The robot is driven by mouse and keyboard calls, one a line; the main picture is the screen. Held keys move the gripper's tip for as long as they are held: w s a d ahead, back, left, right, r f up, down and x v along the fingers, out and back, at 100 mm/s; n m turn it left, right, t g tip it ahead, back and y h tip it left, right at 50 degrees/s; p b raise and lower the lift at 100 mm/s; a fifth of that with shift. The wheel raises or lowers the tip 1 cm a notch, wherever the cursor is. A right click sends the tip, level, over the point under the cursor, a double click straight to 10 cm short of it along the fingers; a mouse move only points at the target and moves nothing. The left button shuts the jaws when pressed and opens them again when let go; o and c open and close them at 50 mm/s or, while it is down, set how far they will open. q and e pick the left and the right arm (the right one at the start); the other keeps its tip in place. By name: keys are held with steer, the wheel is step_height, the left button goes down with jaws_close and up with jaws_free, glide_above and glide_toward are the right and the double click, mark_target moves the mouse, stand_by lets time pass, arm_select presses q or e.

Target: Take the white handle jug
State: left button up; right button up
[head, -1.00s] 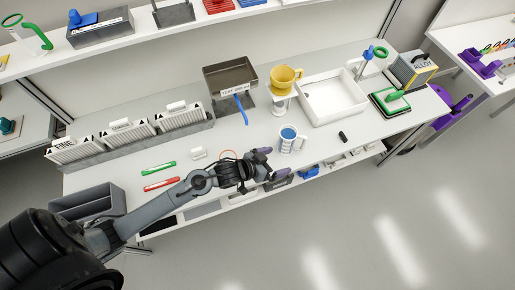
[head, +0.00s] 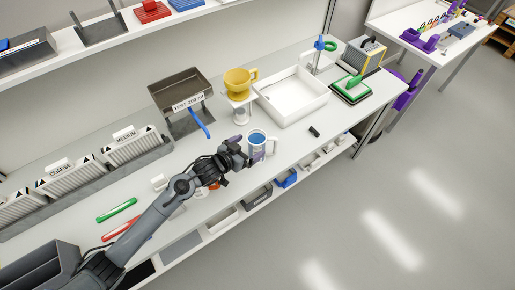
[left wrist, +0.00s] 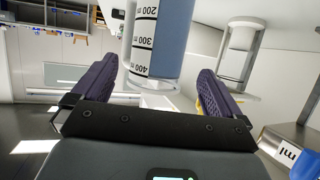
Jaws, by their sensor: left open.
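The white handle jug (head: 258,150) stands upright on the bench, blue inside, with its handle on the right side. In the left wrist view the jug (left wrist: 146,40) shows a white scale with ml marks beside a blue-grey wall. My left gripper (head: 241,152) is open and close to the jug's left front side. In the left wrist view its two purple fingers (left wrist: 157,72) are spread, with the jug in line with the gap. I cannot tell whether the jug is between the tips. My right gripper is not in view.
A yellow dripper (head: 239,82) on a stand is behind the jug. A grey tray (head: 180,88) with a blue handle stands left of it, and a white basin (head: 290,97) to its right. A small black object (head: 314,131) lies right of the jug. A green marker (head: 117,210) lies front left.

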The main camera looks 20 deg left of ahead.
mark_target(257, 141)
arm_select(q)
steer(key=shift+w+d+f, duration=0.15)
steer(key=shift+w+f, duration=0.05)
steer(key=shift+w, duration=0.2)
steer(key=shift+b+x, duration=0.6)
steer(key=shift+x, duration=1.6)
steer(key=shift+d, duration=0.1)
steer(key=shift+c, duration=0.2)
steer(key=c, duration=1.2)
steer(key=shift+r, duration=0.15)
steer(key=shift+c, duration=0.9)
steer(key=shift+r, duration=0.15)
